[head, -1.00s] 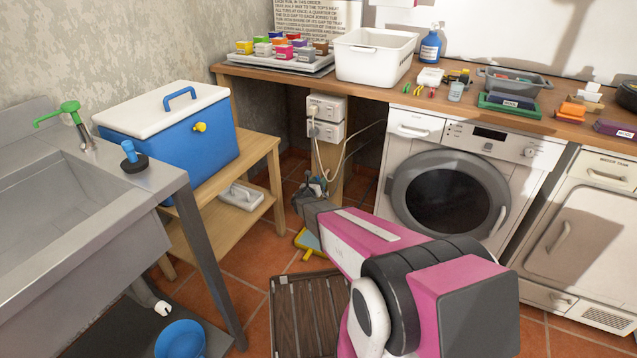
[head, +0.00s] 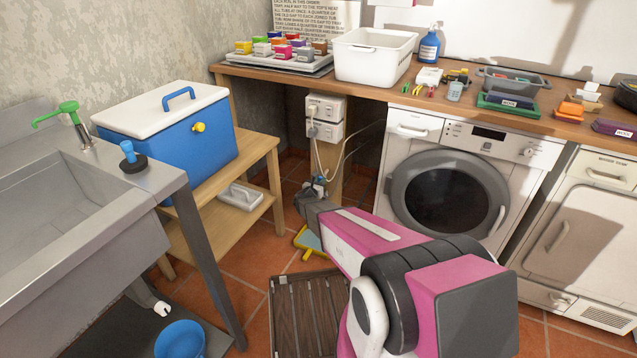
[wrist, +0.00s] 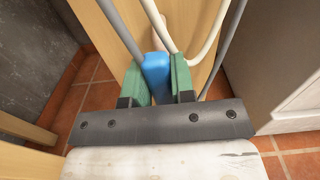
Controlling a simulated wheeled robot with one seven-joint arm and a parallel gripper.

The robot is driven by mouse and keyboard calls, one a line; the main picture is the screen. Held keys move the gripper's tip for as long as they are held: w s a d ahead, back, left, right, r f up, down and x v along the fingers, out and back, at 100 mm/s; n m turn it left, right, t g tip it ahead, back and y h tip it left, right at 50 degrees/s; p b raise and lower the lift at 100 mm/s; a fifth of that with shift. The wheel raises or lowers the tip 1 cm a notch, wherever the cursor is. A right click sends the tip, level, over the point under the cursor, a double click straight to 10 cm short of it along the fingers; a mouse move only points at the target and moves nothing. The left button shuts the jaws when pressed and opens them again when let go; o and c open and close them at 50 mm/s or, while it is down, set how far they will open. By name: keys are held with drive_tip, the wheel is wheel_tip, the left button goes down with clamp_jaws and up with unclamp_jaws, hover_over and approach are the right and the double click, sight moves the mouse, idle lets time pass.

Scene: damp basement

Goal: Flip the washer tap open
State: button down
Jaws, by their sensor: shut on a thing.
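A blue lever-like piece (wrist: 156,66), which looks like the washer tap's handle, sits between the green fingers of my gripper (wrist: 158,84) in the wrist view. The fingers press on it from both sides. Grey and white hoses run beside it, in front of a wooden post. The tap's body is hidden, so I cannot tell how far the lever is turned. In the head view my gripper (head: 312,189) is small, low by the post, with a bit of blue at its tip. The washer (head: 451,190) stands to its right with its round door shut.
Socket boxes (head: 324,119) with cables are on the post above my gripper. A wooden bench (head: 262,150) with a blue cooler (head: 172,140) stands to the left. A slatted wooden mat (head: 309,312) lies on the floor below. A worktop (head: 375,92) spans overhead.

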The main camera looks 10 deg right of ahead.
drive_tip(key=shift+s+d+m, duration=0.1)
drive_tip(key=shift+m, duration=0.2)
drive_tip(key=c, duration=1)
unclamp_jaws()
drive_tip(key=shift+o, duration=0.2)
drive_tip(key=v, duration=1.1)
drive_tip(key=shift+d, duration=0.1)
